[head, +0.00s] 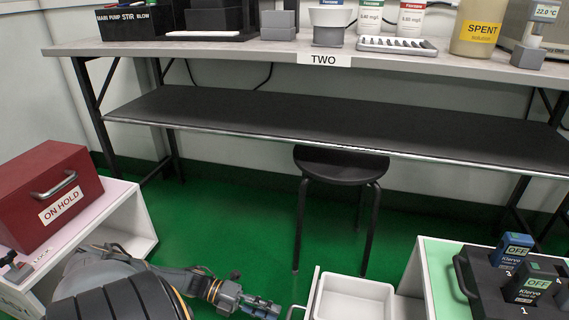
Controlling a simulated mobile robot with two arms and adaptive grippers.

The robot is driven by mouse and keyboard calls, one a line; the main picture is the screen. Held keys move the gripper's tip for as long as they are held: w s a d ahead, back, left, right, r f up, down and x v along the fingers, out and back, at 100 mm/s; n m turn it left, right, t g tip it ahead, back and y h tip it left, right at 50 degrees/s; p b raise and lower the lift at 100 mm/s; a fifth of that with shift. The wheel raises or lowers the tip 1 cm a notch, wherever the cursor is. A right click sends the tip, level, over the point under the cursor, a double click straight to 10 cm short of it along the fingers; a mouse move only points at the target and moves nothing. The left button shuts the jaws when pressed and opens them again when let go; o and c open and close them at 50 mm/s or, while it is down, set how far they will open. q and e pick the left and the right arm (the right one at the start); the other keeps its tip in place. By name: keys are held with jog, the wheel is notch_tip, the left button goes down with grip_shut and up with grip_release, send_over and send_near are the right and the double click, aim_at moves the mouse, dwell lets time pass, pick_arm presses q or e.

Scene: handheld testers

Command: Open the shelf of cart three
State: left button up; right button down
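A white pull-out shelf (354,298), shaped like a shallow tray, sticks out to the left from the green-topped cart (428,272) at the bottom right. Its inside looks empty, and its lower part is cut off by the frame edge. A thin handle (297,311) shows at its left end. No cart number is readable, so I cannot tell which cart is three. My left gripper (263,307) is low over the green floor, just left of the handle and apart from it. Its fingers look close together, but their opening is unclear. My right gripper is out of view.
A white cart (134,222) at left carries a red "ON HOLD" box (48,195). A black tray (492,282) with handheld testers sits on the green-topped cart. A black stool (342,166) stands before bench "TWO" (270,50).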

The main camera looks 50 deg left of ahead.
pick_arm(q)
jog(key=v, duration=0.6)
dwell(0.4)
